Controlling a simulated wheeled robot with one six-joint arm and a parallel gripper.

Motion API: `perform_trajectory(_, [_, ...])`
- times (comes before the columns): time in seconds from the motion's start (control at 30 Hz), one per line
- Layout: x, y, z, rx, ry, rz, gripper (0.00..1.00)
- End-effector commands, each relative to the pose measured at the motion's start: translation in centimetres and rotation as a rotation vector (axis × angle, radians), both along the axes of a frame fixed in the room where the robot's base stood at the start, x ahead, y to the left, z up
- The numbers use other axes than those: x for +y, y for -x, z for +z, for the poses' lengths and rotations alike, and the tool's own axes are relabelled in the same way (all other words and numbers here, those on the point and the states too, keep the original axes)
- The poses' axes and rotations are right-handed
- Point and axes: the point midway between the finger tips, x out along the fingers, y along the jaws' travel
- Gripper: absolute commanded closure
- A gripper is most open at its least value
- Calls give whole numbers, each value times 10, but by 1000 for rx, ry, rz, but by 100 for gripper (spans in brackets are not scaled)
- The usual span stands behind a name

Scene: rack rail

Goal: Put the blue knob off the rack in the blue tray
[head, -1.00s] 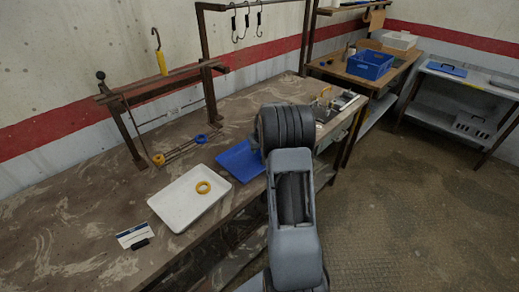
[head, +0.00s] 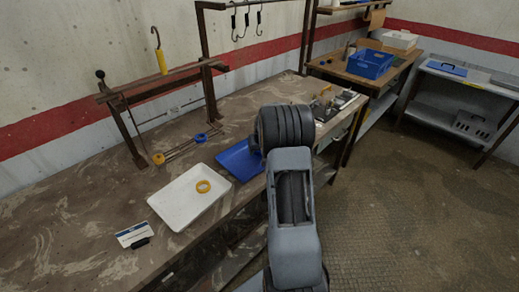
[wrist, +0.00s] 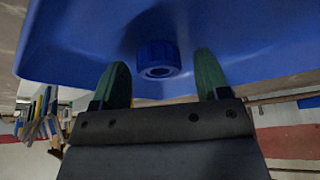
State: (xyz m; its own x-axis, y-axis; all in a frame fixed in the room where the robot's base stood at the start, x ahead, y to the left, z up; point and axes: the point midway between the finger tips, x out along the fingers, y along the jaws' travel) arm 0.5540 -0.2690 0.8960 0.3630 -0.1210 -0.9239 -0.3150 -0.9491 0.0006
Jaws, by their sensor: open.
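The blue knob (wrist: 158,58) lies in the blue tray (wrist: 62,48) in the wrist view, with its hole facing the camera. It appears to rest on the tray floor, with a dark shadow beside it. My gripper (wrist: 162,66) is open, its two green fingers on either side of the knob with a gap on each side. In the head view the blue tray (head: 236,162) sits on the brown bench, and my arm hides the knob and gripper. The low wire rack (head: 181,149) stands behind the trays, with a blue ring-like piece (head: 201,138) at its right end.
A white tray (head: 180,215) holding a yellow ring (head: 203,186) lies left of the blue tray. A yellow piece (head: 158,159) is at the rack's left end. A card (head: 133,234) and a black item lie front left. An upright frame with hooks stands behind.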

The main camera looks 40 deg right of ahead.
Motion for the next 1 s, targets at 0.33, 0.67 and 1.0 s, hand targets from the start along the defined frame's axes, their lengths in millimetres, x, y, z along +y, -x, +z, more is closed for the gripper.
perform_trajectory(0.33, [5, 16, 47, -5, 2, -1, 31])
perform_trajectory(0.67, [12, 37, 97, -3, 2, 0, 31])
perform_trajectory(1.0, [77, 62, 139, 4, -4, 65, 31])
